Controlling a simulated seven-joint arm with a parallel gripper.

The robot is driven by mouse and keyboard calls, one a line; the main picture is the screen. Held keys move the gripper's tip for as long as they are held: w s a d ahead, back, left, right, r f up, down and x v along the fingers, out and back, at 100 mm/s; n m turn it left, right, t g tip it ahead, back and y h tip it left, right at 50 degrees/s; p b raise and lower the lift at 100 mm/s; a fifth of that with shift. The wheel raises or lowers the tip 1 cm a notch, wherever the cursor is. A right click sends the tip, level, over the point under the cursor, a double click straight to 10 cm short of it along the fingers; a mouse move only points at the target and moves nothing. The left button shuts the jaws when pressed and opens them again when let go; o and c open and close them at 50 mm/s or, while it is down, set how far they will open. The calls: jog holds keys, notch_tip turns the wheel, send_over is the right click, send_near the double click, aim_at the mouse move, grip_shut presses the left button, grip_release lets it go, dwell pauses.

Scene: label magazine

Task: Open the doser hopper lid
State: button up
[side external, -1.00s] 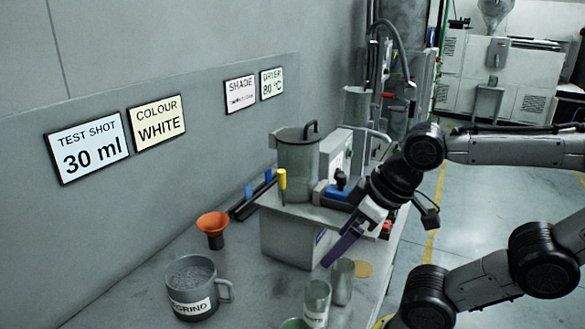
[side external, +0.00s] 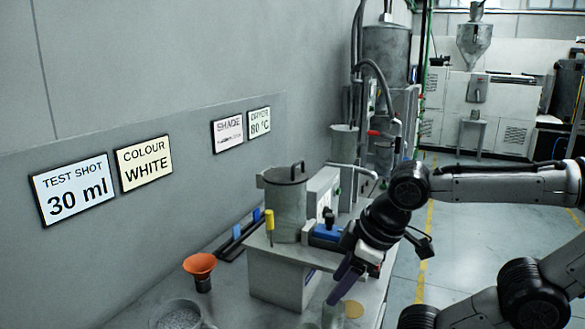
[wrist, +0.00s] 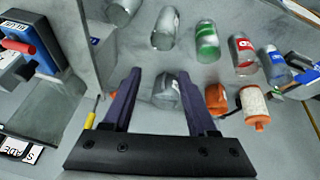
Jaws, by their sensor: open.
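The doser hopper (side external: 286,208) is a grey cylinder on a grey box base in the side view. Its lid (side external: 281,176) lies across the top, with a black arched handle (side external: 301,169) at its right edge; it looks closed. My gripper (side external: 339,290) is to the right of the hopper and lower than the lid, pointing down, apart from both. In the wrist view my gripper (wrist: 159,78) shows two purple fingers spread apart with nothing held. I cannot make out the lid in the wrist view.
A yellow-handled tool (side external: 269,222) stands beside the hopper's front. Several labelled containers, one with a green label (wrist: 206,42), line the wrist view's top. Wall signs hang behind.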

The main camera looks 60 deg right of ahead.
jog(key=d+n+g+h, duration=0.1)
jog(key=d, duration=0.1)
jog(key=d+r+n+h, duration=0.1)
jog(key=d+n, duration=0.1)
jog(key=s+d+r+n+g+h, duration=0.1)
jog(key=d, duration=0.1)
jog(key=shift+d+n+g+h, duration=0.3)
jog(key=shift+d+n, duration=0.05)
jog(key=shift+n, duration=0.05)
jog(key=shift+c, duration=0.8)
jog(key=w+d+r+n+g+h, duration=0.4)
jog(key=d+r+n+h, duration=0.2)
jog(key=d+r+h, duration=0.15)
jog(key=w+d+r+n+h, duration=0.1)
jog(key=w+r+n+h, duration=0.3)
jog(key=w, duration=0.3)
jog(key=n+t+h, duration=0.2)
jog(key=n, duration=0.1)
send_near(302, 161)
jog(key=d, duration=1)
jog(key=shift+w+d+f, duration=0.1)
jog(key=shift+w+f, duration=0.2)
